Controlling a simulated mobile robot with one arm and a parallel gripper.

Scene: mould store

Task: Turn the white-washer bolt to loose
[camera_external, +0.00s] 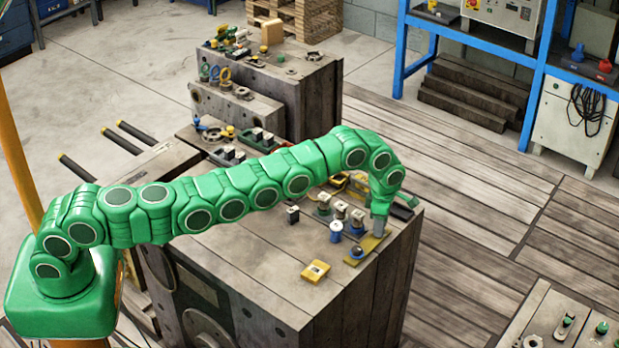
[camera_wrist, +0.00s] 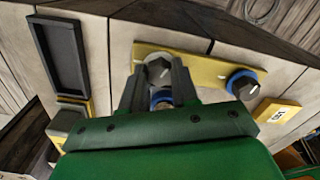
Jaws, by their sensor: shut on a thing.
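A yellow plate (camera_wrist: 205,68) carries two bolts; the plate also shows near the right edge of the block top (camera_external: 371,245). The white-washer bolt (camera_wrist: 158,70) has a grey head, at the plate's left end in the wrist view. My gripper (camera_wrist: 159,80) is shut on this head, with a dark finger on either side; it also shows in the external view (camera_external: 379,234). The washer is mostly hidden, and I cannot read how far the bolt is turned. The other bolt (camera_wrist: 243,84), with a blue washer, stands free at the plate's other end.
A small yellow labelled block (camera_external: 316,271) lies nearby. A dark empty tray (camera_wrist: 66,55) is on the other side. Several small posts, one with a blue base (camera_external: 337,231), stand close to my gripper.

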